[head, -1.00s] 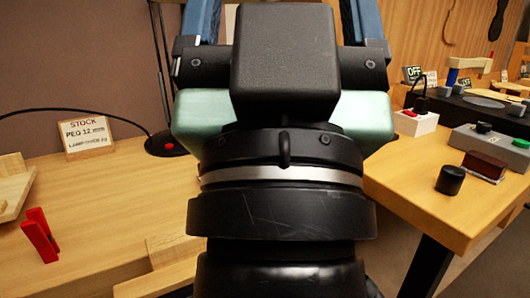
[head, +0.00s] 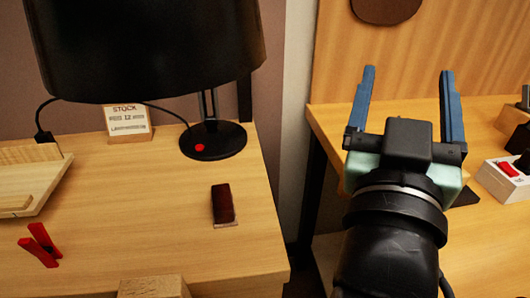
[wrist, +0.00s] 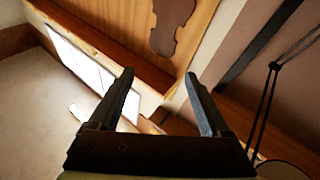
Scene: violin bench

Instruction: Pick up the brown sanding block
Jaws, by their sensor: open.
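A dark reddish-brown block (head: 222,203), which looks like the sanding block, lies on the left bench in the head view. A thin pale edge shows at its lower end. My gripper (head: 408,74) is open and empty, with its blue fingers pointing up and away. It is right of the block, in front of the right bench, and well apart from it. In the wrist view my open gripper (wrist: 159,74) has nothing between its fingers, and the block does not show there.
A black lamp (head: 213,140) stands behind the block, near a stock sign (head: 128,121). Red clips (head: 39,246) and a pale wooden tray (head: 30,190) are at the left. A gap separates the left bench (head: 180,245) from the right bench (head: 330,125). A red-switch box (head: 505,178) is at the right.

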